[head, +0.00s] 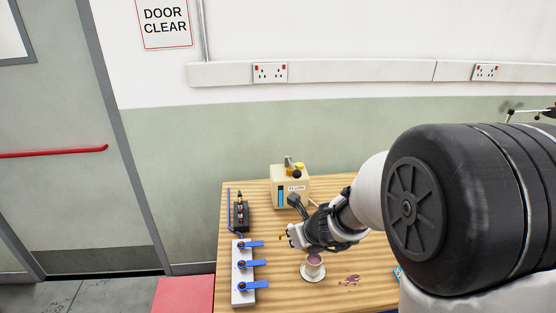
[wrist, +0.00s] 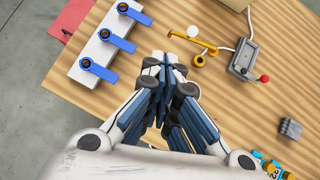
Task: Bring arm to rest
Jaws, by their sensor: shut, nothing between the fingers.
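My gripper (head: 291,236) is at the end of my arm, above the wooden table (head: 285,290). In the wrist view my gripper (wrist: 165,62) has its blue-padded fingers together with nothing between them. It is apart from the white valve block (head: 242,285) with blue levers, which stands to its left. In the wrist view the valve block (wrist: 91,66) lies at the upper left. My arm hides part of the table's right side in the head view.
A cream box marked FLUSH (head: 290,188) stands at the back of the table. A grey door (head: 55,180) is further left.

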